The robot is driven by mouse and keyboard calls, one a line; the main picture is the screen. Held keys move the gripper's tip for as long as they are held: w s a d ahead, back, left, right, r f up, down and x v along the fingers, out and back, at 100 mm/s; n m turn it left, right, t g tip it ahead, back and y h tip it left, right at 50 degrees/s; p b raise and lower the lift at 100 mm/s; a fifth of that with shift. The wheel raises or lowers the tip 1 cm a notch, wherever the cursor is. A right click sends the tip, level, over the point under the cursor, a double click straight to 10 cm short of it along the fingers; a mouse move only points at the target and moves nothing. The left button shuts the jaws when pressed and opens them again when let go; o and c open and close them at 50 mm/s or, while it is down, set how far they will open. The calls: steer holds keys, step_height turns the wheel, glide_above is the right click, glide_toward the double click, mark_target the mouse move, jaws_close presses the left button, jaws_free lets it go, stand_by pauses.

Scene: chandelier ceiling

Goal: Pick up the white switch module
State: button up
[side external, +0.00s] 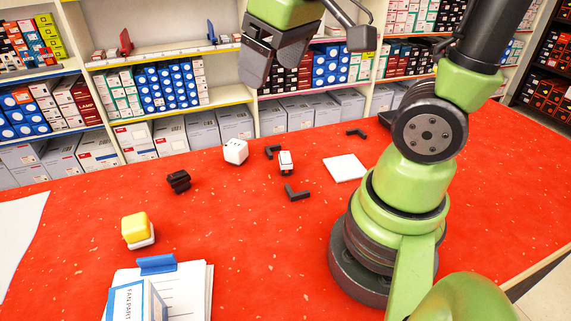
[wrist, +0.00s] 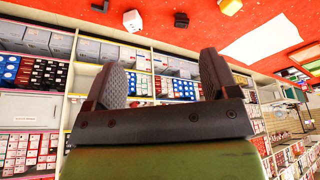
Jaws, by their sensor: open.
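A white block with small dark marks on top (side external: 236,151) stands on the red table, left of the black corner pieces. It also shows upside down at the top of the wrist view (wrist: 133,20). A smaller white-topped piece with a dark base and a red mark (side external: 286,161) sits among the corner pieces. Which of these two is the switch module I cannot tell for certain. My gripper (side external: 308,55) is open and empty, high above the table's back edge, apart from both. In the wrist view its fingers (wrist: 160,62) are spread and point toward the shelves.
Black corner pieces (side external: 296,193) lie near a flat white square (side external: 344,168). A black block (side external: 178,181) and a yellow-topped block (side external: 138,230) stand to the left. Papers with a blue clip (side external: 157,264) lie in front. Stocked shelves (side external: 170,85) line the back.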

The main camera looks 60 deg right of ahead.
steer(key=w+d+f+n+g+h, duration=0.2)
steer(key=w+d+f+n+g, duration=0.2)
steer(key=w+d+f, duration=0.4)
steer(key=n+g+h, duration=0.1)
steer(key=n+g, duration=0.2)
glide_toward(288, 157)
steer(key=shift+n, duration=0.3)
steer(key=x, duration=0.4)
steer(key=shift+d, duration=0.3)
steer(key=shift+a+x, duration=0.15)
steer(key=shift+x, duration=1.35)
steer(key=shift+a+x, duration=0.1)
steer(key=shift+x, duration=1.4)
steer(key=c, duration=1)
